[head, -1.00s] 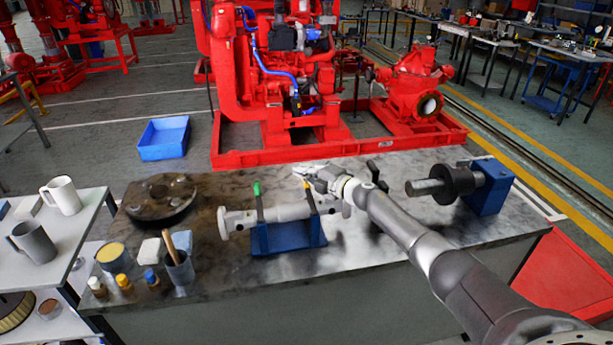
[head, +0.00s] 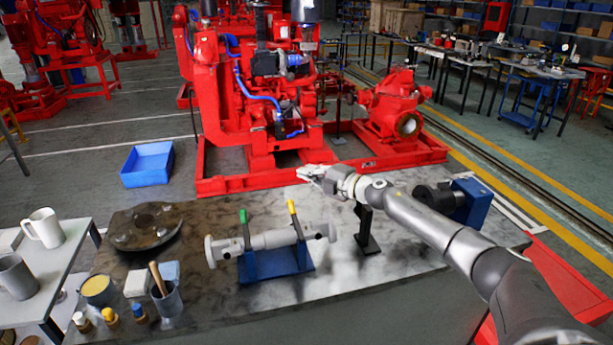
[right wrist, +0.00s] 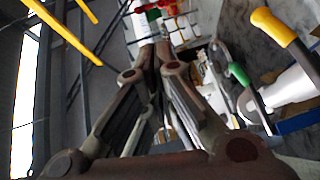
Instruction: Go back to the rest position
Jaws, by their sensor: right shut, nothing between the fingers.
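My right gripper (head: 312,173) is above the back of the workbench in the head view, shut and empty. Its closed fingers also fill the middle of the right wrist view (right wrist: 153,55). Below and left of it, a grey flanged shaft (head: 272,240) rests in a blue cradle (head: 275,265) with a green-tipped and a yellow-tipped handle. The handles also show at the right of the right wrist view, yellow (right wrist: 273,26) and green (right wrist: 239,73). The gripper is apart from them. My left gripper is not in view.
A black stand (head: 367,240) is just below my right wrist. A blue block (head: 470,203) with a dark part is partly behind my arm. A round dark plate (head: 143,227), a cup with a wooden handle (head: 166,298) and bottles stand left. The red pumpset (head: 265,110) is behind the bench.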

